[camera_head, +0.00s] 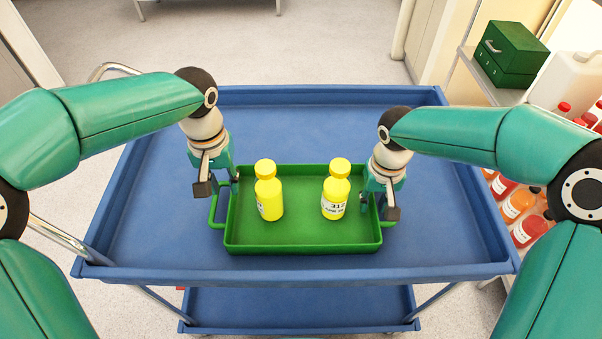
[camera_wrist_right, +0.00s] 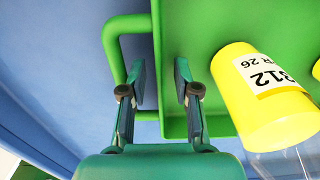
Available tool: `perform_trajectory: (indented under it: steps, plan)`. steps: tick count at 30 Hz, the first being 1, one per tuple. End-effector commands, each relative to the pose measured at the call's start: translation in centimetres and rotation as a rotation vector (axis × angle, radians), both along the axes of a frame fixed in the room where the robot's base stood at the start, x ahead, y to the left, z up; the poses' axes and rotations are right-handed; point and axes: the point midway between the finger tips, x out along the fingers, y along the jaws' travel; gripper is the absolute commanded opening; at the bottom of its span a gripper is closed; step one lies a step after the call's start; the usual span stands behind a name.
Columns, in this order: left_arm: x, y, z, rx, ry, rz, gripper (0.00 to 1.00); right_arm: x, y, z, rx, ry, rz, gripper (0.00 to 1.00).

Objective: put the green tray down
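The green tray (camera_head: 305,241) is level over the blue cart top and appears to rest on it. Two yellow-capped bottles stand upright in it, a left one (camera_head: 269,198) and a right one (camera_head: 336,197). My left gripper (camera_head: 219,184) is at the tray's left handle, its fingers apart. My right gripper (camera_head: 378,207) is at the right handle. In the right wrist view its fingers (camera_wrist_right: 162,84) are spread, one on each side of the tray's end wall, with the handle (camera_wrist_right: 113,50) beside them. The right bottle's label shows there (camera_wrist_right: 262,75).
The blue cart (camera_head: 150,215) has free room left, right and behind the tray, with a raised rim. A lower cart shelf (camera_head: 300,307) shows below. At the right, a shelf holds a dark green box (camera_head: 512,55), a white jug (camera_head: 568,80) and several juice bottles (camera_head: 520,205).

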Motion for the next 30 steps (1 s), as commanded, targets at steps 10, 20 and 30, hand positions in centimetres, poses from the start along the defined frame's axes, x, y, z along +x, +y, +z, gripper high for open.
perform_trajectory:
  steps: [10, 20, 30]
  plan:
    - [0.0, 0.0, 0.0, 0.000, 0.000, 0.000, 0.31, 0.1, 0.1, 6.7, 0.002, -0.005, 0.000, 0.31]
    - [0.0, 0.0, 0.0, 0.000, 0.001, 0.000, 0.31, 0.0, 0.1, 10.5, 0.002, 0.000, 0.001, 0.31]
    - [0.0, 0.0, 0.0, 0.000, 0.001, 0.000, 0.31, 0.0, 0.1, 10.7, 0.002, 0.000, 0.001, 0.31]
